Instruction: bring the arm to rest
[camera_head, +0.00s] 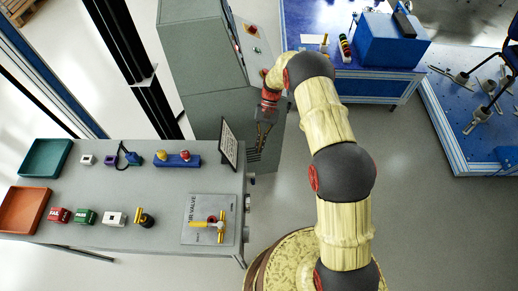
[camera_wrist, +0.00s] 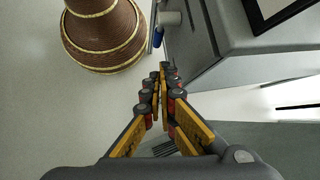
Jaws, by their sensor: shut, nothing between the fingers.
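My gripper (camera_head: 260,140) hangs at the end of my arm, in the gap between the grey cabinet and the right end of the grey table. In the wrist view my gripper (camera_wrist: 165,75) shows its two fingers drawn together at the tips with nothing between them. My arm (camera_head: 335,140) rises from the lower middle of the head view, bends at the top, and comes down toward the left. The gripper is close to the lower part of the cabinet (camera_head: 200,70) and right of a tilted framed sign (camera_head: 229,145); I cannot tell if it touches anything.
The grey table (camera_head: 130,180) holds an air-valve plate (camera_head: 195,232), a blue button box (camera_head: 178,160), small blocks, a green tray (camera_head: 45,158) and an orange tray (camera_head: 25,210). A blue bench (camera_head: 350,88) stands behind, another (camera_head: 460,130) at right. The floor right of my arm is clear.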

